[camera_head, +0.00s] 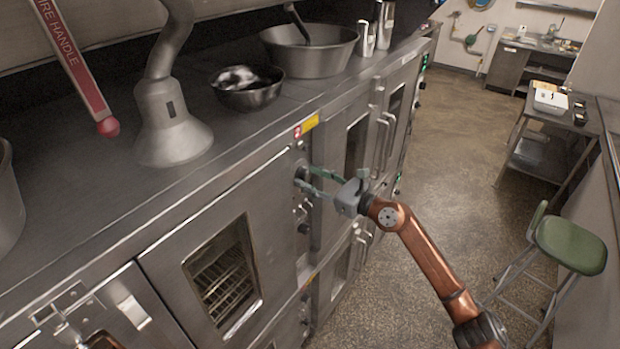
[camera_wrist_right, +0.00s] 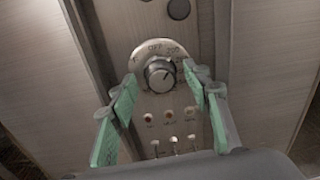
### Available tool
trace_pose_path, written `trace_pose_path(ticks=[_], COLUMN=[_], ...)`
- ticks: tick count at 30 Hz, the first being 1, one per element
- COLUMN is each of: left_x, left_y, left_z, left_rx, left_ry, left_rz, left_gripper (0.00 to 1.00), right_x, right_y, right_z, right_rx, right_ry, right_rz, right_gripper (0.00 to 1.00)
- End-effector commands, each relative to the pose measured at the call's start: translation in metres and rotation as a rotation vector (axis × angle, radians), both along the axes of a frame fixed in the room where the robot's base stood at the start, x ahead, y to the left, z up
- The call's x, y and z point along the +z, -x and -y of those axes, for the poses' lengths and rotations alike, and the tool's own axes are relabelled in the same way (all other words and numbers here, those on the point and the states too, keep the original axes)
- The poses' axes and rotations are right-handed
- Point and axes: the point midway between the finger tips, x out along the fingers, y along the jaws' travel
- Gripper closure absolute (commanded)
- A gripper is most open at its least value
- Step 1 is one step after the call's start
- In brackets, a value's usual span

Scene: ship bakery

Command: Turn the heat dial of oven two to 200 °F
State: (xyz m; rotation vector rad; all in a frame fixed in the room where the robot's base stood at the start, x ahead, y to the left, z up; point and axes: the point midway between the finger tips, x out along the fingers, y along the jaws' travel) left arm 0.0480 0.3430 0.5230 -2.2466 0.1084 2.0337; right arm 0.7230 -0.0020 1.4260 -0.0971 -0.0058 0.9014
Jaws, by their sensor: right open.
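My right gripper (camera_head: 306,180) reaches the control panel of an oven in the head view, its green fingers at a dial there. In the right wrist view the heat dial (camera_wrist_right: 160,74) is a round metal knob on a pale marked plate; "OFF" is legible near the top. The right gripper (camera_wrist_right: 161,91) is open, with one green finger on each side of the dial. I cannot tell whether the fingers touch the dial. The oven door with a window (camera_head: 223,277) is left of the panel. My left gripper is not in view.
Indicator lights and several small switches (camera_wrist_right: 174,139) sit below the dial, and a dark knob (camera_wrist_right: 179,9) is above it. Bowls (camera_head: 309,50) stand on the oven top. A green stool (camera_head: 570,245) stands at right. The floor (camera_head: 450,130) between is clear.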

Motion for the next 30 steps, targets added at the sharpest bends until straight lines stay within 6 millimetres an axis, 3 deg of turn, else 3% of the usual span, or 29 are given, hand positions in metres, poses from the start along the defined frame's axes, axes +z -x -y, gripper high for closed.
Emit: trace_pose_path(ticks=[12, 18, 30], left_x=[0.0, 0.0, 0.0], left_y=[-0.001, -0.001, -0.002], left_z=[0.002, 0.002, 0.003], left_rx=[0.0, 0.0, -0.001], left_ry=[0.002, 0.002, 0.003], left_rz=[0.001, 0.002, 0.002], left_gripper=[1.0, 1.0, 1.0], right_x=[0.001, 0.003, 0.003], right_y=[0.048, 0.067, 0.073], right_z=[0.062, 0.084, 0.091], right_rx=[-0.002, 0.0, 0.001], right_ry=[0.003, 0.001, 0.0], right_rz=[0.0, -0.002, -0.001], right_gripper=[0.56, 0.56, 0.56])
